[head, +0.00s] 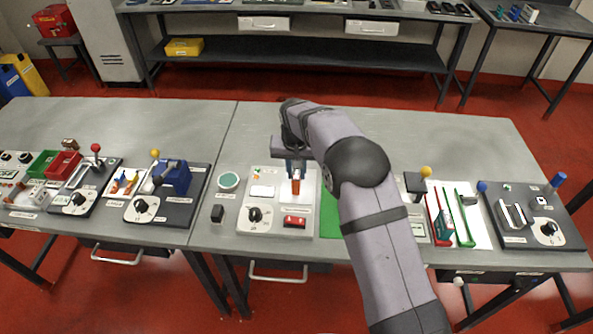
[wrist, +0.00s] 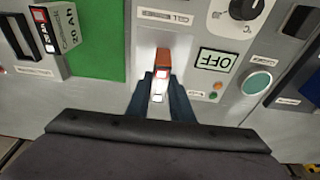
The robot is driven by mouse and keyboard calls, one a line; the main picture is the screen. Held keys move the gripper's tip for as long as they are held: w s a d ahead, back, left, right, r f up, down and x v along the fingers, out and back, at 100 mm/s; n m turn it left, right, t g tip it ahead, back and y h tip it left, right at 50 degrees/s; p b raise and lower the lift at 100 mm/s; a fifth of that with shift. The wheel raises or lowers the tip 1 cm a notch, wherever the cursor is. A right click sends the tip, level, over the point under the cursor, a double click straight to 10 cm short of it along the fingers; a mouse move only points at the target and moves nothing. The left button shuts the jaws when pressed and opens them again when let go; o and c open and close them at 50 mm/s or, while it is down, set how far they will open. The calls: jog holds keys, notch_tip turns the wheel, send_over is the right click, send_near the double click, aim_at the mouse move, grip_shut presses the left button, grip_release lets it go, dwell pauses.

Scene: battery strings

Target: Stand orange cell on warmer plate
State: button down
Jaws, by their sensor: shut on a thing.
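The orange cell (head: 295,187) is held between the fingers of my gripper (head: 296,172) over the pale warmer unit (head: 246,228). In the wrist view the cell (wrist: 163,60) shows its orange side and a pale end between the two dark fingertips of my gripper (wrist: 161,82). A bright white area, seemingly the warmer plate (wrist: 146,44), lies behind and around the cell. I cannot tell whether the cell's lower end touches it. The unit's small display (wrist: 216,63) reads OFF. Its black dial (head: 254,215) and red switch (head: 295,221) are nearer the front edge.
A teal disc (head: 228,180) and a small black block (head: 217,213) are left of the warmer. A green mat (head: 329,216) lies right of it, partly behind my arm. Other units stand farther left and right. The table behind the warmer is clear.

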jog(key=shift+f, duration=0.2)
dwell(0.4)
jog(key=c, duration=1.5)
grip_release()
jog(key=shift+s+r+b, duration=0.25)
jog(key=shift+r+b, duration=0.25)
jog(key=shift+r, duration=0.7)
jog(key=shift+s+r+b, duration=0.25)
jog(key=shift+r+b, duration=0.25)
jog(key=shift+r, duration=0.75)
jog(key=shift+s+r+b, duration=0.25)
jog(key=shift+r+b, duration=0.25)
jog(key=shift+r, duration=0.7)
jog(key=s+d+g, duration=0.1)
jog(key=s+d, duration=1.3)
jog(key=shift+g, duration=0.6)
jog(key=s+d+f, duration=0.1)
jog(key=s+d, duration=0.1)
jog(key=s, duration=0.4)
jog(key=s+d+f, duration=0.2)
jog(key=s, duration=0.4)
jog(key=s+d+f, duration=0.2)
jog(key=s, duration=0.4)
jog(key=shift+d, duration=0.25)
